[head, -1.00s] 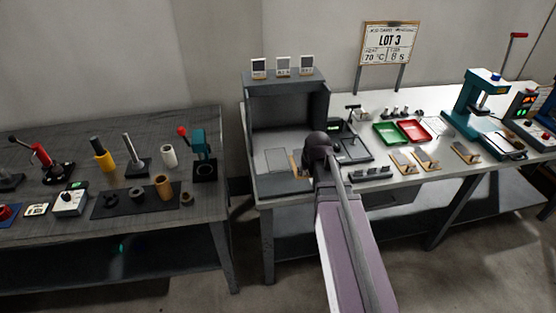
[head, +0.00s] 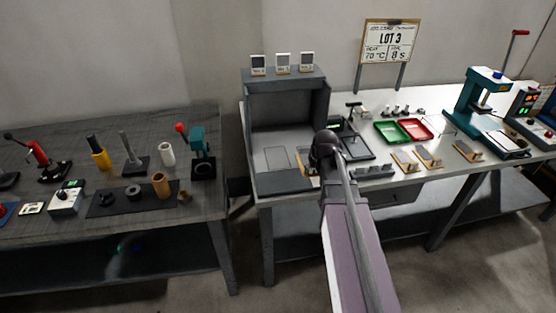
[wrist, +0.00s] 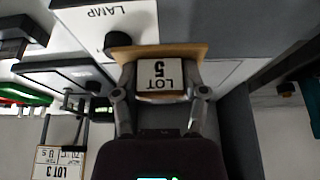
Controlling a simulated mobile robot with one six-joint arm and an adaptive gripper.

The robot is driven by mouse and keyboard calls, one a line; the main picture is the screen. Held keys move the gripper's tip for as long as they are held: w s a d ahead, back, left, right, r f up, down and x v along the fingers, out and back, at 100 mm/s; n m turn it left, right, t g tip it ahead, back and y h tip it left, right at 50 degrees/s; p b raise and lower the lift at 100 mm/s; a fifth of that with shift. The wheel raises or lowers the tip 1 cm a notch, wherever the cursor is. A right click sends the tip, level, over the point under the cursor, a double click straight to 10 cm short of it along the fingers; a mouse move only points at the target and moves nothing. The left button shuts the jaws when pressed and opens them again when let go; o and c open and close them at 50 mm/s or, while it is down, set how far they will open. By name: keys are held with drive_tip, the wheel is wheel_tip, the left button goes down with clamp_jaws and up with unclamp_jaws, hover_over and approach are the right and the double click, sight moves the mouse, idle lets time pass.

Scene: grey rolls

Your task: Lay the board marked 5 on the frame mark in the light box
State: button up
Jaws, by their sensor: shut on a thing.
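The board marked 5 (wrist: 160,76) is a small wooden board with a pale card reading LOT 5, upside down in the wrist view. My gripper (wrist: 160,88) is shut on it, one finger on each side. In the head view only a light-brown edge of the board (head: 308,171) shows beside my arm, at the light box's front right; my wrist hides the rest and the fingers. The light box (head: 322,108) is a grey open-front box. The frame mark (head: 277,157) is a thin dark outline on its floor, bare, left of my gripper.
Several display cards (head: 283,62) stand on the box. Right of it are a black stand (head: 357,150), green (head: 390,132) and red (head: 416,129) trays and other wooden boards (head: 429,157). A panel reading LAMP (wrist: 105,18) with a black knob lies close by in the wrist view.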

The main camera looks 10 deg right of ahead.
drive_tip(key=b, duration=0.1)
hover_over(279, 164)
drive_tip(key=s, duration=0.2)
drive_tip(key=shift+d+f, duration=0.35)
drive_tip(key=shift+f, duration=0.35)
drive_tip(key=shift+w, duration=0.1)
drive_tip(key=shift+w+a+f+b, duration=0.25)
drive_tip(key=shift+w+a+b, duration=0.15)
drive_tip(key=shift+w+a, duration=0.1)
drive_tip(key=shift+s+d+f+b, duration=0.1)
drive_tip(key=shift+f+b, duration=1.5)
drive_tip(key=shift+f, duration=0.1)
drive_tip(key=o, duration=1.1)
drive_tip(key=shift+o, duration=0.2)
